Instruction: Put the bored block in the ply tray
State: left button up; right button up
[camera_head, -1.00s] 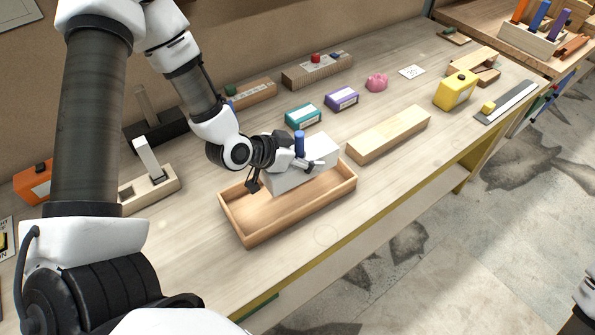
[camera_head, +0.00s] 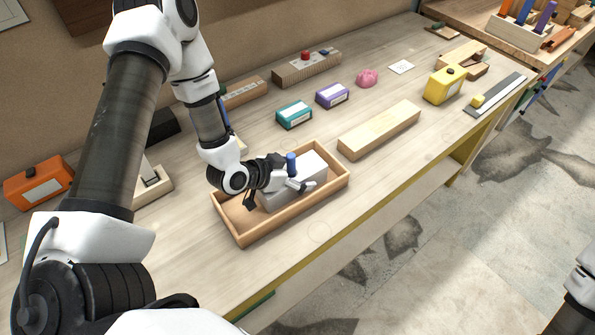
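The bored block (camera_head: 296,181) is pale grey-white and sits low inside the ply tray (camera_head: 248,238), a shallow light-wood tray on the bench. My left gripper (camera_head: 291,184) reaches in from the left over the tray and appears shut on the block. The fingers partly hide the block, and its contact with the tray floor is hidden. My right gripper is out of view; only a bit of my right arm shows at the lower right edge.
A long wooden block (camera_head: 379,130) lies right of the tray. Teal (camera_head: 294,115) and purple (camera_head: 332,95) boxes stand behind it. A wooden holder (camera_head: 153,184) is left of the tray, with an orange box (camera_head: 40,183) farther left. The bench's front edge runs close before the tray.

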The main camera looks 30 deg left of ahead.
pick_arm(q)
jog(key=shift+r, duration=0.1)
jog(key=shift+s+r, duration=0.15)
jog(key=v, duration=0.4)
jog(key=shift+s+a+r, duration=0.1)
jog(key=shift+s+r, duration=0.05)
jog(key=shift+r, duration=0.05)
jog(key=p+v, duration=0.3)
jog(key=v, duration=0.3)
jog(key=shift+r, duration=0.2)
jog(key=shift+s+a+r+p, duration=0.15)
jog(key=shift+s+a+p, duration=0.1)
jog(key=shift+s+p, duration=0.35)
jog(key=shift+w, duration=0.1)
jog(key=shift+f, duration=0.2)
